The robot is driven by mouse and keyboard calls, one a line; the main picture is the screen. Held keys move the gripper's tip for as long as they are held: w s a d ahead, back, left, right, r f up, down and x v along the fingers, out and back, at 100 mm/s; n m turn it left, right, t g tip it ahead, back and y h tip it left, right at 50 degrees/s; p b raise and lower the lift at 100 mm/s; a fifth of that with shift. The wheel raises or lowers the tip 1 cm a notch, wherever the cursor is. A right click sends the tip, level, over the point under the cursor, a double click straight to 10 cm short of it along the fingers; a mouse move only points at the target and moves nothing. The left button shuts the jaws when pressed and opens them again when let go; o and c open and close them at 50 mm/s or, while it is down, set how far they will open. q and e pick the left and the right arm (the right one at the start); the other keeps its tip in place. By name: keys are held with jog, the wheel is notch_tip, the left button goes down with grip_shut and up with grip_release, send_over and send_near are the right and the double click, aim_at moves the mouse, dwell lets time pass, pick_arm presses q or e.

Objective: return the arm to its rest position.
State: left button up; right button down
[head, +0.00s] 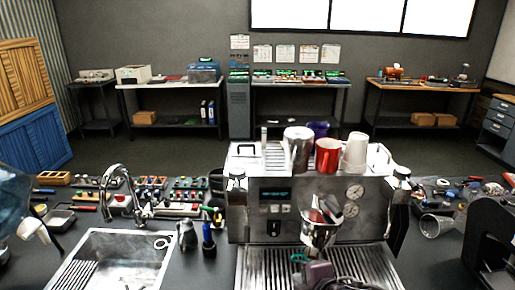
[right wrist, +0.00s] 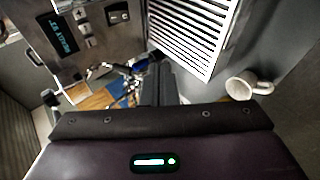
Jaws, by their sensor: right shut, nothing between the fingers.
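My right gripper shows at the bottom middle of the head view as a purple-grey body (head: 318,270), in front of the steel espresso machine (head: 275,200) and over its slatted drip tray (head: 365,262). In the right wrist view its dark fingers (right wrist: 160,85) are together with nothing between them. There the machine's front panel with its lit display (right wrist: 62,35) is at upper left, and the slatted tray (right wrist: 195,30) is at upper right. The fingertips are hard to make out in the head view. I cannot make out my left gripper.
Steel, red and white cups (head: 327,155) stand on top of the machine. A sink (head: 115,262) is at left. Tools and parts clutter the counter on both sides. A white mug (right wrist: 240,87) shows in the wrist view.

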jog(key=s+d+f+m+g+h, duration=0.25)
jog(key=s+d+f+m, duration=0.25)
jog(key=s+m, duration=0.4)
jog(key=s+d+f+m+g+h, duration=0.1)
jog(key=s+d+f+m+g, duration=0.35)
jog(key=s+m, duration=0.5)
notch_tip(320, 180, down, 39)
jog(key=s+b, duration=0.1)
jog(key=b, duration=0.7)
pick_arm(q)
notch_tip(320, 180, down, 13)
jog(key=s+b, duration=0.1)
jog(key=b, duration=0.3)
jog(key=shift+b, duration=0.4)
pick_arm(e)
jog(key=s+d+f, duration=0.2)
jog(key=s+f, duration=0.7)
jog(key=f, duration=0.2)
jog(key=s+d+f+g, duration=0.1)
jog(key=s+d+f, duration=0.1)
jog(key=s+f, duration=0.8)
jog(key=shift+s+f+g, duration=0.15)
jog(key=shift+f+g, duration=0.15)
jog(key=shift+f, duration=0.1)
pick_arm(q)
jog(key=shift+d+r, duration=0.1)
pick_arm(e)
jog(key=shift+d+n, duration=0.15)
jog(key=shift+n, duration=0.1)
